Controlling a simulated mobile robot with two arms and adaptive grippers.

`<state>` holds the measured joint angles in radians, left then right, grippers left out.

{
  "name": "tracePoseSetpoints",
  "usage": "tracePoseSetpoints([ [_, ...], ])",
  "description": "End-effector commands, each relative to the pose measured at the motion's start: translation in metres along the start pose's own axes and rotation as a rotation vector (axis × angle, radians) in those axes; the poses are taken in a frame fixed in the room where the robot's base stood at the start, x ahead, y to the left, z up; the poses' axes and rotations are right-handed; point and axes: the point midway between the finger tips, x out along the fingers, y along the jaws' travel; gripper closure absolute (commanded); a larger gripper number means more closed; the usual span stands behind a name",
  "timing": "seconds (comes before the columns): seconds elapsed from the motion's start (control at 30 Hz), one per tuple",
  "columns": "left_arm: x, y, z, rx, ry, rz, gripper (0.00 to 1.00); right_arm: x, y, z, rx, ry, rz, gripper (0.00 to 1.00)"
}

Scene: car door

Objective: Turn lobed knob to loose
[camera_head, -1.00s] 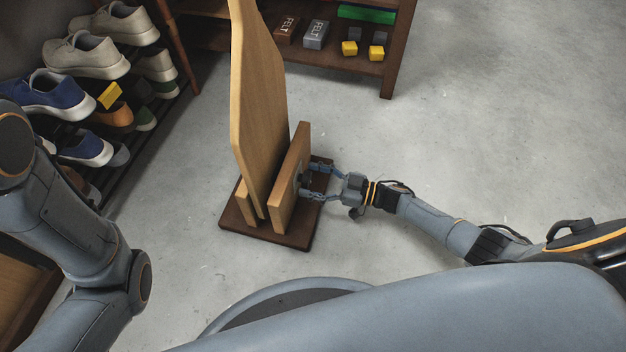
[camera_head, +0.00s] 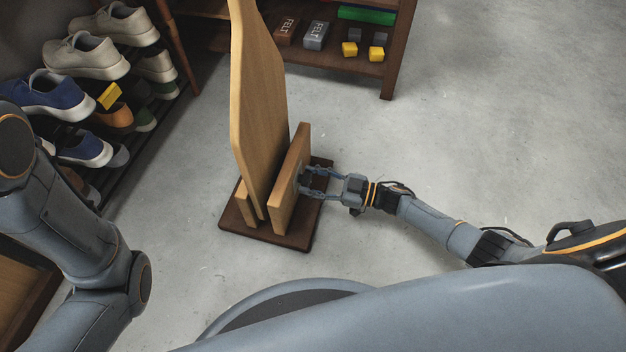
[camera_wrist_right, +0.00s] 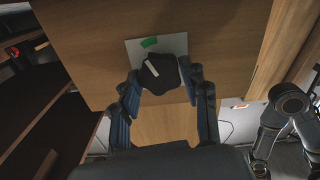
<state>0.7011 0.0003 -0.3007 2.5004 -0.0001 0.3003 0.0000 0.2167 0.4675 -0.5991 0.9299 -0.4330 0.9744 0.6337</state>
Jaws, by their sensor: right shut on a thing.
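The lobed knob (camera_wrist_right: 160,73) is dark, with a white pointer line, and sits on a light square plate (camera_wrist_right: 178,42) fixed to a wooden panel. A green mark (camera_wrist_right: 149,42) shows on the plate above the knob; the white line points up and left, to the left of the green mark. In the head view the knob is mostly hidden at the right face of the panel (camera_head: 291,180). My right gripper (camera_head: 303,181) is shut on the knob, with a finger on either side of it in the wrist view (camera_wrist_right: 160,86). My left gripper is out of view.
The panel stands on a dark wooden base (camera_head: 310,225) beside a tall wooden board (camera_head: 258,100). A shoe rack (camera_head: 150,115) is at the left. A shelf (camera_head: 389,80) with small boxes stands behind. The floor at the right is clear.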

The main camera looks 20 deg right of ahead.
Motion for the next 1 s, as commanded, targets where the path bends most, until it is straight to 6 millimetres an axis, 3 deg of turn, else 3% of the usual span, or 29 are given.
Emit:
tracePoseSetpoints([
  [1.0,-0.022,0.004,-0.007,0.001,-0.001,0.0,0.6,0.0,-0.003,0.003,-0.954,0.0,0.0,0.87],
])
